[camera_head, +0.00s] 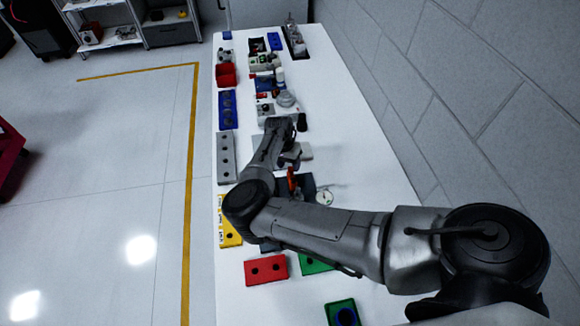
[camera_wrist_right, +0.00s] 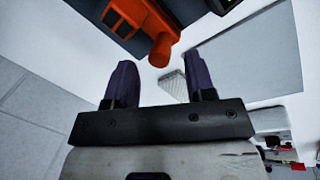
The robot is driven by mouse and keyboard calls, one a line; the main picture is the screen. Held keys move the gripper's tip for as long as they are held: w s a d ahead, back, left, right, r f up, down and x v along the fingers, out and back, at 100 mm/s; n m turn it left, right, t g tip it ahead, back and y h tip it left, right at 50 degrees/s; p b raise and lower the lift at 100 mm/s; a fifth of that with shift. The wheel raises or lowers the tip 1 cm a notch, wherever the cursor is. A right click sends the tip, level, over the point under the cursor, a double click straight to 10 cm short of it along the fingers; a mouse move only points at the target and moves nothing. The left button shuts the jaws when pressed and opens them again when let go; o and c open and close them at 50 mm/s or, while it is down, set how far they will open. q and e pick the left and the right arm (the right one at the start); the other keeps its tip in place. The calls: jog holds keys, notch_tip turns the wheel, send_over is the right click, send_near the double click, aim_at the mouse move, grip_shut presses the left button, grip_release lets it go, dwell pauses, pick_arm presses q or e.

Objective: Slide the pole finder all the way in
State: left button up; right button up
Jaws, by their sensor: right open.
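An orange-red part with a rounded knob-like end (camera_wrist_right: 160,48) sits against a dark block (camera_wrist_right: 95,12) at the top of the right wrist view. I take it to be the pole finder, but how far in it sits cannot be told. In the head view a small red part (camera_head: 291,180) shows beside the dark block (camera_head: 307,186), partly behind my right arm. My right gripper (camera_wrist_right: 162,78) is open and empty, with its two dark fingers apart. The orange-red end appears beyond the gap between the fingertips, with no clear contact. My left gripper is not in view.
The white table (camera_head: 352,222) carries a round dial (camera_head: 324,198) near the dark block. A block wall (camera_head: 475,95) stands at right.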

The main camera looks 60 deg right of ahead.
jog(key=shift+s+f, duration=0.15)
jog(key=shift+f, duration=0.85)
grip_shut()
